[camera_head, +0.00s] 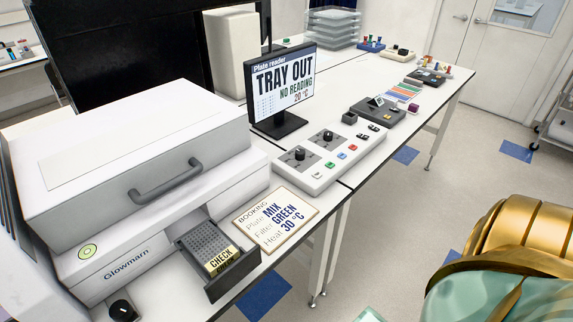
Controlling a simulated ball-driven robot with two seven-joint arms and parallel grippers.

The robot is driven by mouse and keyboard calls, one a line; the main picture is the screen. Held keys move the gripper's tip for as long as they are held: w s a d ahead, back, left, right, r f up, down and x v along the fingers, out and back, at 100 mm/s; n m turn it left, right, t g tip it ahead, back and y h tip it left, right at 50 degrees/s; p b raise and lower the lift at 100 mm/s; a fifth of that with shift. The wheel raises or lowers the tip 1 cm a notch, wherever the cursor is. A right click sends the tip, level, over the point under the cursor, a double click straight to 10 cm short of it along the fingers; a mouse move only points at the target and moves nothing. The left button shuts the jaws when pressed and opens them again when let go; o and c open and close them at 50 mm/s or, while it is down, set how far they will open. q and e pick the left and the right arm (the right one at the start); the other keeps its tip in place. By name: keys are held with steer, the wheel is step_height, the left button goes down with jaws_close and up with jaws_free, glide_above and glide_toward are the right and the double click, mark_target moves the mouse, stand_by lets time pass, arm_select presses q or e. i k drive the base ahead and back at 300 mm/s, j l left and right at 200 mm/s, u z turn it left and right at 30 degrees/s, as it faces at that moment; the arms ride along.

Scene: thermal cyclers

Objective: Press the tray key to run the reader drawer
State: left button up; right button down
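The white Glowmarn reader (130,262) stands at the left with its lid down. Its dark drawer (238,284) is out at the front and holds a grey well plate (205,240) with a yellow "CHECK" label (219,262). The white control panel (318,184) lies right of the reader, with two black knobs and several small coloured keys (341,156). Key markings are too small to read, so I cannot tell which is the tray key. The screen (283,85) reads "TRAY OUT", "NO READING", "20 °C". Neither gripper is in view.
A booking card (276,219) reading "MIX", "GREEN", "30 °C" lies between drawer and panel. A black knob (122,311) is at the near left.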

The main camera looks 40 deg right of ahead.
mark_target(317, 174)
steer(key=l+u, duration=0.25)
steer(key=l, duration=0.4)
steer(key=l+u, duration=0.25)
steer(key=l, duration=0.4)
steer(key=k+l+u, duration=0.25)
steer(key=l, duration=0.85)
steer(key=k+l, duration=0.15)
steer(key=l, duration=0.4)
